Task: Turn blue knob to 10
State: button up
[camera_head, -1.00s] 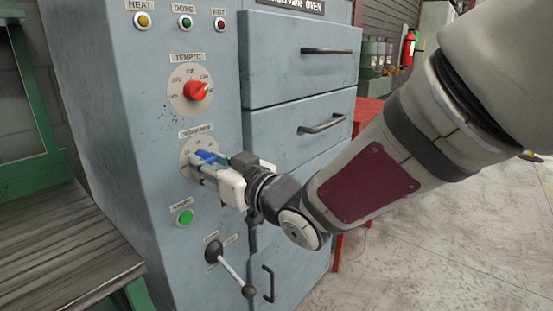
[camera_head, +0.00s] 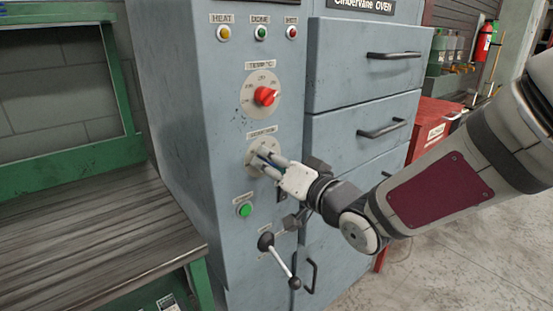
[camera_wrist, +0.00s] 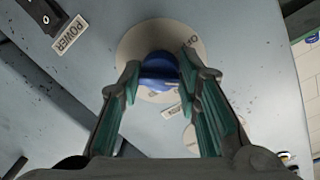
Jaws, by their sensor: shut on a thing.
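The blue knob (camera_head: 263,151) sits on its round pale dial plate (camera_head: 251,163) on the oven's grey-blue front panel, below the red temperature knob (camera_head: 265,96). My gripper (camera_head: 267,161) reaches it from the right and is shut on it, hiding most of it in the head view. In the wrist view the blue knob (camera_wrist: 158,70) lies between the green-padded fingers of my gripper (camera_wrist: 158,76), with the pale plate (camera_wrist: 140,40) behind. The dial's numbers and the knob's pointer are too hidden or small to read.
A green button (camera_head: 244,209) and a lever with a black ball end (camera_head: 280,262) are below the dial. Drawers with black handles (camera_head: 394,55) are to the right. A green-framed bench (camera_head: 90,245) stands left. A red cabinet (camera_head: 432,125) is behind my arm.

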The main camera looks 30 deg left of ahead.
dwell(0.3)
jog(key=o, duration=1.1)
jog(key=shift+d, duration=0.1)
jog(key=v, duration=1.1)
jog(key=shift+s+d, duration=0.2)
jog(key=shift+d, duration=0.15)
